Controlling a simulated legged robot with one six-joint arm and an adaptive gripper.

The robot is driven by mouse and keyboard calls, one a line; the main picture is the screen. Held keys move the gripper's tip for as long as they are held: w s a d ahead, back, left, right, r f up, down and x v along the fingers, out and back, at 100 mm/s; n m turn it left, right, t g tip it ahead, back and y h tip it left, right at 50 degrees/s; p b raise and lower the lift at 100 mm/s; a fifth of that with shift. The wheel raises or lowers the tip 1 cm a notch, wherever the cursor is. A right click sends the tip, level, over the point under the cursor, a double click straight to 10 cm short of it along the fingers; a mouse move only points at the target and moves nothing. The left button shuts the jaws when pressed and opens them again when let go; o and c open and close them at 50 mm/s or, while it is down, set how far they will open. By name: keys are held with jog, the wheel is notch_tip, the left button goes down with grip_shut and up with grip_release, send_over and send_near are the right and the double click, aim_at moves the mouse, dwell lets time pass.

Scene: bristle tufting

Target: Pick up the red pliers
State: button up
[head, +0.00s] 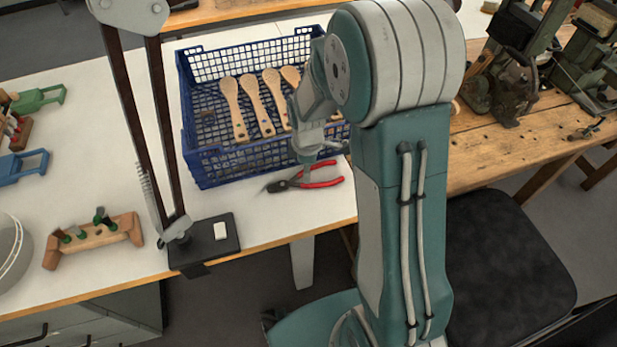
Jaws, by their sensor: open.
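The red pliers (321,183) lie on the white table in front of the blue crate. Their red handles point right and their dark jaws point left. My gripper (306,168) is above the handles, in front of the crate's near wall, and overlaps part of the pliers in this view. It holds nothing that I can see. The fingertips are small, and I cannot tell whether they touch the pliers.
A blue crate (225,165) with several wooden brushes (252,103) stands close behind the pliers. A lamp base (212,246) is at the table's front edge, left of the pliers. A wooden rack (95,240) stands further left. A dark chair (505,265) is at right.

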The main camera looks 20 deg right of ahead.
jog(key=shift+w+d+f, duration=0.1)
jog(key=shift+f, duration=3.1)
grip_shut()
